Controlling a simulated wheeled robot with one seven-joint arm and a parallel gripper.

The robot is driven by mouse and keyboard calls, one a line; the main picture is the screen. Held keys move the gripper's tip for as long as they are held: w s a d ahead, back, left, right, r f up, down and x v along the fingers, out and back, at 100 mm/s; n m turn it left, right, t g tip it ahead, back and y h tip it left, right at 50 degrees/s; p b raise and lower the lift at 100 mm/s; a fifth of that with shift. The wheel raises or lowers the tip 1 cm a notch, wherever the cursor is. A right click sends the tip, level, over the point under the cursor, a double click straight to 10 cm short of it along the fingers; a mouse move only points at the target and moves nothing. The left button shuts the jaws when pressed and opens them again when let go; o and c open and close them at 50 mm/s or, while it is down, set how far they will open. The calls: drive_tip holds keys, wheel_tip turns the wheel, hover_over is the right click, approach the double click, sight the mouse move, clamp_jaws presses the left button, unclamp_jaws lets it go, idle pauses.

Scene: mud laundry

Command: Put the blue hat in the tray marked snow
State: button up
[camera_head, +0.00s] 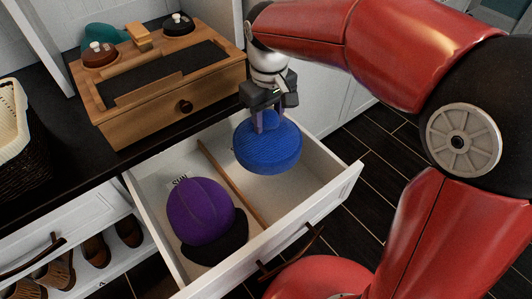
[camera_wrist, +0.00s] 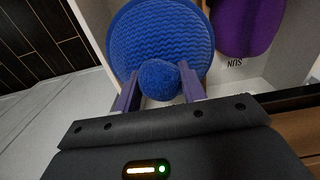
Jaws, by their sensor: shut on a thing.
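The blue knitted hat (camera_head: 268,150) hangs from my gripper (camera_head: 267,122), above the right compartment of the open white drawer (camera_head: 318,190). In the wrist view my gripper (camera_wrist: 161,88) has its two fingers on either side of the round pompom of the blue hat (camera_wrist: 160,38). A thin wooden divider (camera_head: 232,182) splits the drawer into two trays. The left tray is marked SUN (camera_head: 180,178), and the mark shows upside down in the wrist view (camera_wrist: 235,63). No snow mark is visible; the hat covers part of the right tray.
A purple cap (camera_head: 199,207) with a dark brim lies in the left tray. A wooden box (camera_head: 150,115) with brushes stands on the dark counter behind. A wicker basket (camera_head: 18,135) is at the far left. Shoes (camera_head: 96,250) sit on a lower shelf.

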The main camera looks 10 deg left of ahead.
wheel_tip(320, 180, down, 12)
drive_tip(key=b, duration=0.2)
idle(0.4)
drive_tip(key=shift+f+b, duration=0.2)
drive_tip(key=shift+b, duration=0.1)
drive_tip(key=o, duration=1.2)
drive_tip(key=shift+o, duration=0.2)
wheel_tip(320, 180, up, 12)
drive_tip(key=p, duration=0.3)
drive_tip(key=shift+r, duration=0.2)
drive_tip(key=shift+d, duration=0.1)
